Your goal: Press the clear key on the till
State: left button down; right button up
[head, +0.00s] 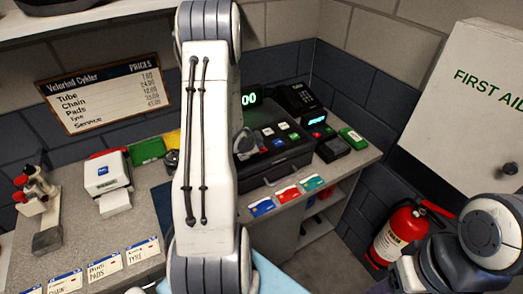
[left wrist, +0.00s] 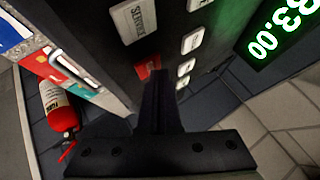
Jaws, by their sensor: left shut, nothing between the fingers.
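The dark till (head: 272,166) stands on the counter, partly hidden behind my left arm. Its green display (head: 249,98) ends in "00" in the head view; the display (left wrist: 280,30) also shows in the left wrist view. The wrist view shows a white SERVICE key (left wrist: 133,20), a red key (left wrist: 148,67) and several white keys (left wrist: 192,42). No legible "clear" label shows. My left gripper (head: 245,146) is over the till's left part. In the wrist view its shut, empty fingertips (left wrist: 160,73) are beside the red key; contact cannot be told. My right gripper is out of view.
A card terminal (head: 318,120) and a green box (head: 353,138) stand right of the till. Coloured cards (head: 287,194) lie along the counter's front edge. A white printer-like box (head: 106,173) stands left. A fire extinguisher (head: 398,236) and first aid cabinet (head: 470,110) are at the right.

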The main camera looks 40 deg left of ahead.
pick_arm(q)
jog(key=shift+f, duration=0.2)
dwell(0.5)
jog(key=shift+r, duration=0.6)
jog(key=shift+r+p, duration=0.1)
jog(key=shift+p, duration=0.2)
notch_tip(320, 180, up, 6)
jog(key=p, duration=0.4)
dwell(0.6)
